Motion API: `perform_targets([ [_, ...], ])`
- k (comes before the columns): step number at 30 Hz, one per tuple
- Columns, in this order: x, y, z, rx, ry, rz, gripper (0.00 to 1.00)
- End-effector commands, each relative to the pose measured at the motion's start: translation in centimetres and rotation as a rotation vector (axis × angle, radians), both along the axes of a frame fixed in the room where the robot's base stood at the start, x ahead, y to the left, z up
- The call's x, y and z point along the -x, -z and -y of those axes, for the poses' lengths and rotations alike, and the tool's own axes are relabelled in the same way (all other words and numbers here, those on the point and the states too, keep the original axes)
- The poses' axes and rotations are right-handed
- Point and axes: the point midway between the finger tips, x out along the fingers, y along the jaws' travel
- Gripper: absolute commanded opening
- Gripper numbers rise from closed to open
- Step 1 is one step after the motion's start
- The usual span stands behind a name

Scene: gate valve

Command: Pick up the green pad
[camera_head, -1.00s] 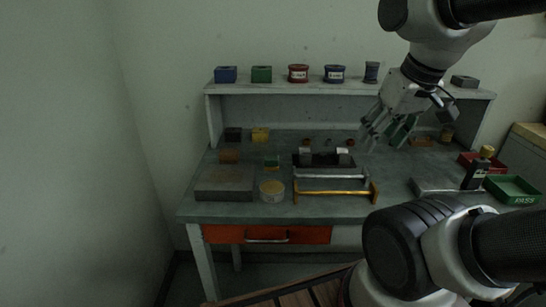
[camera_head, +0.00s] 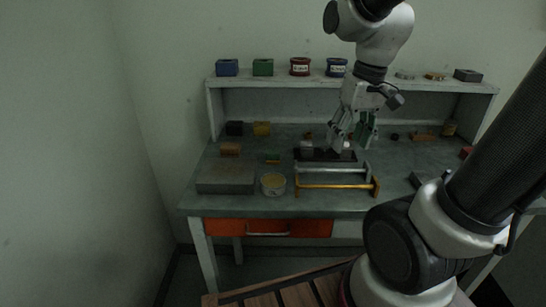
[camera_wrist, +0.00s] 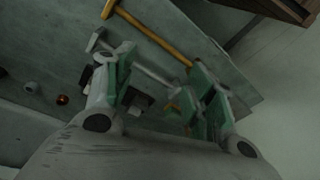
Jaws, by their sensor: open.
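A small green pad (camera_head: 272,157), partly yellowish, lies on the workbench behind the round tin and left of the dark tray. My gripper (camera_head: 351,140) is open and empty, pointing down over the right part of the dark tray, well to the right of the pad. In the wrist view my gripper (camera_wrist: 163,78) shows its two green-faced fingers spread apart, with nothing between them that I can see held.
A dark tray (camera_head: 318,155) holds grey parts. A round tin (camera_head: 273,184) and a grey slab (camera_head: 226,176) stand left. Brown (camera_head: 230,149) and yellow (camera_head: 261,128) blocks lie behind.

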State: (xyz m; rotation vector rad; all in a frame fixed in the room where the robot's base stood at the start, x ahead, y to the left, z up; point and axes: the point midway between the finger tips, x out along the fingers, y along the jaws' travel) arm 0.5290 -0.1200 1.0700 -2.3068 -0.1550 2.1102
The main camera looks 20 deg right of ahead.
Motion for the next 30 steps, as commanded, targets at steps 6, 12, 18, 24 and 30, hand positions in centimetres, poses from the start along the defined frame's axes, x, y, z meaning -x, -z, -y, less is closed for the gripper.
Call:
perform_targets([
  [6, -7.8, 4.5, -4.1, -0.108, -0.297, -0.055, 0.55],
  [12, -14.5, 7.3, -7.7, -0.187, -0.68, 0.066, 0.55],
  [18, -17.7, 5.9, -9.4, -0.165, -0.998, 0.251, 0.55],
  [24, -17.9, 6.2, -9.6, -0.136, -1.163, 0.3, 0.55],
  [30, -18.2, 8.4, -10.4, -0.135, -1.173, 0.299, 0.55],
])
